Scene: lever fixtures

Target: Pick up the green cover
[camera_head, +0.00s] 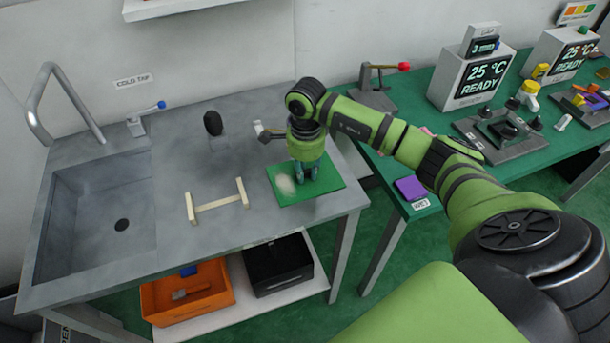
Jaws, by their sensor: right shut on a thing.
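The green cover (328,183) looks like a flat green square near the right front edge of the grey sink counter, with a pale round patch on it. My right gripper (306,177) points down over its middle, with its dark fingers at the cover. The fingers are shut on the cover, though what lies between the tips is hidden. I cannot tell whether the cover is lifted off the counter. My left gripper is not in view.
A pale wooden bar frame (217,203) lies left of the cover on the counter (180,160). The sink (90,225) is at the left. A black rounded thing (213,124) stands behind. A green table (420,100) with devices and a purple block (410,188) is at the right.

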